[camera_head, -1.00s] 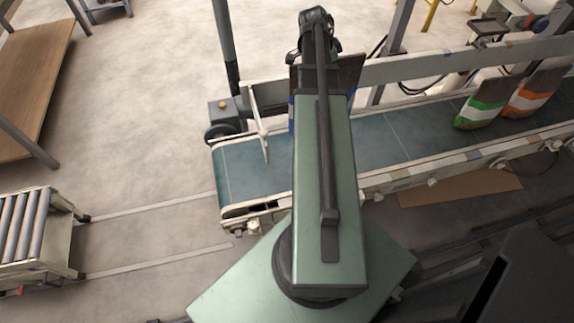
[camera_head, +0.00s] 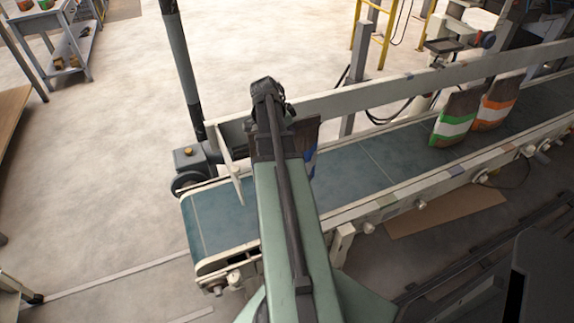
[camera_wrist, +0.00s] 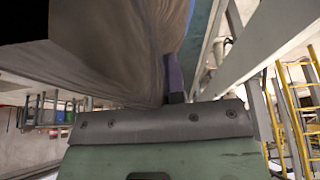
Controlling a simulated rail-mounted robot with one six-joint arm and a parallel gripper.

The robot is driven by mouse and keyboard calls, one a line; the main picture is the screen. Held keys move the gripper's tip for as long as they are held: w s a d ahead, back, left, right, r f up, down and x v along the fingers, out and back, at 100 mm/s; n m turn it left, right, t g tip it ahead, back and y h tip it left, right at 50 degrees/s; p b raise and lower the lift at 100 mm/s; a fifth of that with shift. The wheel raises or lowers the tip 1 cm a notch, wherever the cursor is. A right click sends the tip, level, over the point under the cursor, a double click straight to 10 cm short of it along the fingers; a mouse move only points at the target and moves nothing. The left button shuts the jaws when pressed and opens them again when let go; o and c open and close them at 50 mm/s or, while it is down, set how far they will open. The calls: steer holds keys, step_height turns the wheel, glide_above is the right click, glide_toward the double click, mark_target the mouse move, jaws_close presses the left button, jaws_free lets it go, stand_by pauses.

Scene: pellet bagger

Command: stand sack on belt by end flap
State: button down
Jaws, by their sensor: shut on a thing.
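A dark brown sack (camera_head: 308,134) with a blue band shows behind the end of my arm, over the left part of the conveyor belt (camera_head: 345,175). In the wrist view the sack (camera_wrist: 130,50) is a creased grey-brown sheet filling the upper left, with a blue-violet strip at its right. My gripper (camera_wrist: 165,118) is shut on the sack's edge at a grey screwed plate. The arm hides the sack's lower part in the head view, so I cannot tell whether it touches the belt. A green-and-white banded sack (camera_head: 454,117) and an orange-and-white banded sack (camera_head: 494,103) stand further right on the belt.
A pale guard rail (camera_head: 370,93) runs along the belt's far side. A dark post (camera_head: 182,70) and a motor box (camera_head: 192,157) stand by the belt's left end. The belt between the held sack and the green-banded one is clear.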

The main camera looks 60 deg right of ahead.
step_height(320, 180, down, 8)
steer(key=b, duration=0.5)
steer(key=shift+r, duration=0.5)
steer(key=shift+f, duration=0.2)
steer(key=c, duration=1.2)
jaws_free()
steer(key=shift+r, duration=0.1)
steer(key=p+v, duration=1.1)
steer(key=v, duration=0.1)
steer(key=shift+d+r, duration=0.1)
steer(key=shift+r, duration=0.15)
steer(key=shift+w+f, duration=0.1)
